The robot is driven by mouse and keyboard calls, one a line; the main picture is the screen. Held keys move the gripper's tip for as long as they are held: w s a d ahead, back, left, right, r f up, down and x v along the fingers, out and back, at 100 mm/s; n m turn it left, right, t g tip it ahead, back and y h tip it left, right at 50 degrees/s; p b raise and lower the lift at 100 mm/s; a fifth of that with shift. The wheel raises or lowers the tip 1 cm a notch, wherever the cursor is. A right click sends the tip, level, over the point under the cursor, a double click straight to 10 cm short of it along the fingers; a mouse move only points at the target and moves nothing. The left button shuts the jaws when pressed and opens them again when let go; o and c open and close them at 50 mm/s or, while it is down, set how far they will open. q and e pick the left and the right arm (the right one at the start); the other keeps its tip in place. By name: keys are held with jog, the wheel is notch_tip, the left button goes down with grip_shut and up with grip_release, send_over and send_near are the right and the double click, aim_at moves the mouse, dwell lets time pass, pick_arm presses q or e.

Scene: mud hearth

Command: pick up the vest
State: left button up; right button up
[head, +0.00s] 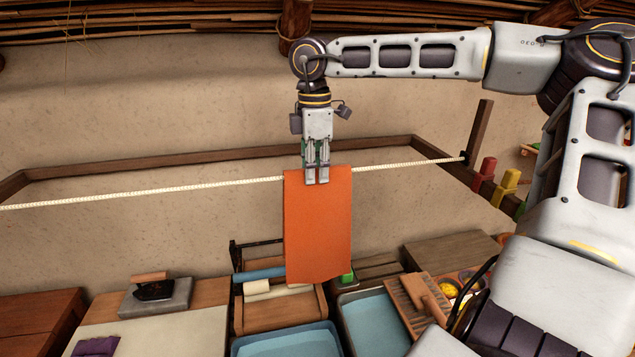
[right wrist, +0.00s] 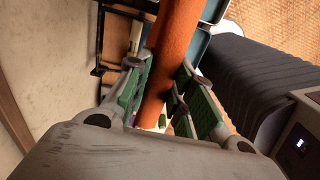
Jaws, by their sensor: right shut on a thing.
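An orange cloth (head: 318,235), a plain hanging panel that may be the vest, hangs straight down at the middle of the head view. My right gripper (head: 317,177) points down and is shut on its top edge. In the right wrist view the orange cloth (right wrist: 174,62) runs between the green-padded fingers of my right gripper (right wrist: 166,95). The cream rope (head: 225,183) crosses at the height of the cloth's top. I cannot tell whether the cloth still touches the rope. My left gripper is out of view.
Below stand blue basins (head: 285,343), a wooden tray (head: 268,308) with rolled cloths, and a brush (head: 424,295). At left are an iron (head: 152,288) on a grey block and a folded purple cloth (head: 96,346). Red and yellow pegs (head: 505,185) stand at right.

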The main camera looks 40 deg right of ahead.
jog(key=shift+r, duration=0.15)
jog(key=shift+r+b, duration=0.7)
jog(key=shift+r, duration=4.15)
